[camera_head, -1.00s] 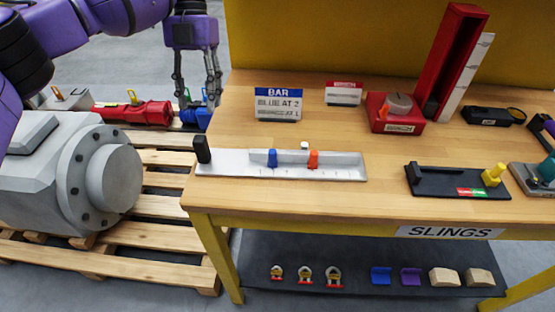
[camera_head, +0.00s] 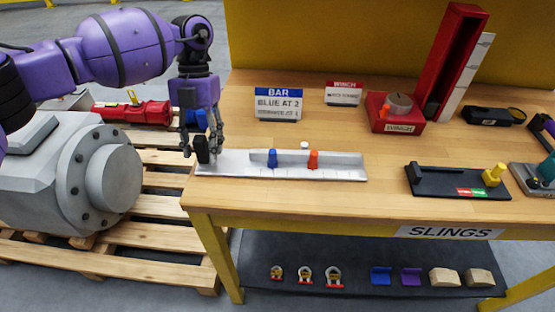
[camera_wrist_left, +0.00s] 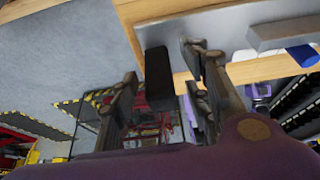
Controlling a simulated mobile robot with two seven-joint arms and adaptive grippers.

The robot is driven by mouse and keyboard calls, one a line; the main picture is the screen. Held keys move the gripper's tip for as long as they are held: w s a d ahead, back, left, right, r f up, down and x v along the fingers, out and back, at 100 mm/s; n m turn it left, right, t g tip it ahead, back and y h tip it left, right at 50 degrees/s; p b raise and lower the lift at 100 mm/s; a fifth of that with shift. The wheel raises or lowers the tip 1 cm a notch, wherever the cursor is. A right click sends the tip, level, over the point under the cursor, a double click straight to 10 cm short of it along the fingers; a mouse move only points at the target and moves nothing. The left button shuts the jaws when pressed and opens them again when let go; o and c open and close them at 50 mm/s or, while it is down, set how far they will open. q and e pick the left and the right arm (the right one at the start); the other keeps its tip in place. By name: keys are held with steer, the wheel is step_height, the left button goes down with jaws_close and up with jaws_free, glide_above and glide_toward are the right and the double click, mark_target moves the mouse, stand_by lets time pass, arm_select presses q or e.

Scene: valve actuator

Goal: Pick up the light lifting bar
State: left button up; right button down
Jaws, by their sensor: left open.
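The light lifting bar (camera_head: 340,174) is a long pale flat plate on the near left of the bench, with a blue slider (camera_head: 272,158) and an orange slider (camera_head: 313,159) at a raised grey strip. A black upright grip (camera_head: 202,149) stands at its left end. My left gripper (camera_head: 201,152) is open and points down, its fingers on either side of the black grip. In the left wrist view the black grip (camera_wrist_left: 158,80) lies between the spread fingers, and I cannot see firm contact.
Behind the bar stands a sign (camera_head: 278,104) reading BAR, BLUE AT 2. A red winch block (camera_head: 394,116), a tall red channel (camera_head: 452,60) and a black fixture (camera_head: 445,182) occupy the right. A pallet (camera_head: 150,240) with a grey valve body (camera_head: 65,180) is left of the bench.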

arm_select(q)
jaws_close()
steer(key=shift+r, duration=0.1)
stand_by(0.4)
